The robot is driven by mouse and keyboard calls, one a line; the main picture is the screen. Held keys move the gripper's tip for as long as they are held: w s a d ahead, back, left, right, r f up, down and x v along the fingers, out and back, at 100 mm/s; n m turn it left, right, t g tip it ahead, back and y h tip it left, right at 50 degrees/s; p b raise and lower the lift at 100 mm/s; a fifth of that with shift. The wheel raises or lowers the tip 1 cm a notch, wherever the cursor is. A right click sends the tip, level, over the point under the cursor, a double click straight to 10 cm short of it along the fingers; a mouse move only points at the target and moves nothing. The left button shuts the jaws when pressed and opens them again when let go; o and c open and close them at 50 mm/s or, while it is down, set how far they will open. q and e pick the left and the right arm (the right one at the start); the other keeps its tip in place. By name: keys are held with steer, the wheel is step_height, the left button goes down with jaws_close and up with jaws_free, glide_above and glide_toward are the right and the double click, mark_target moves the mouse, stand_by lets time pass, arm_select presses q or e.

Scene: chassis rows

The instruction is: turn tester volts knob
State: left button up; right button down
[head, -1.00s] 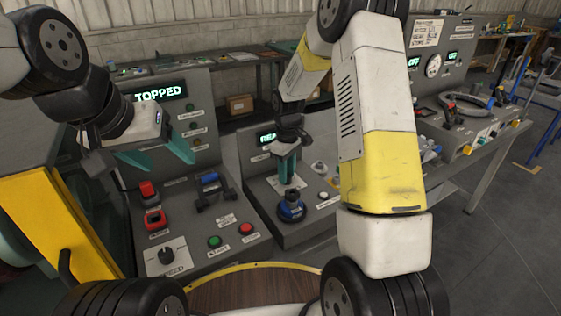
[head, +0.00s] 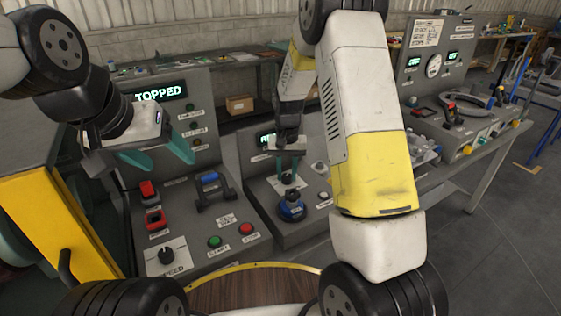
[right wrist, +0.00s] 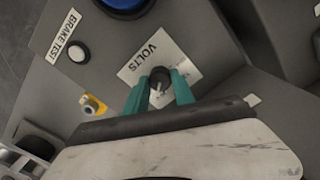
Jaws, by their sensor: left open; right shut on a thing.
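The volts knob (right wrist: 159,76) is a small black knob with a pale pointer, on a white plate marked VOLTS (right wrist: 140,58) in the right wrist view. The teal fingers of my right gripper (right wrist: 159,92) are closed on its two sides. In the head view my right gripper (head: 287,172) reaches down to the tester panel (head: 262,200), behind a blue round button (head: 291,207); the knob itself is hard to make out there. My left gripper (head: 158,158) is open and empty, above the left panel.
The left console shows a display reading STOPPED (head: 160,93), with a red switch (head: 148,190), a blue-handled lever (head: 210,180), a green button (head: 214,241) and a speed dial (head: 166,256). A brake test button (right wrist: 79,51) and a yellow-based connector (right wrist: 93,104) sit near the knob.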

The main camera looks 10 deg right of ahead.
mark_target(287, 175)
steer(key=m, duration=0.6)
steer(key=shift+w+m, duration=0.1)
steer(key=shift+m, duration=0.2)
stand_by(0.5)
steer(key=c, duration=1.1)
jaws_free()
steer(key=shift+o, duration=0.2)
steer(key=shift+r, duration=3.95)
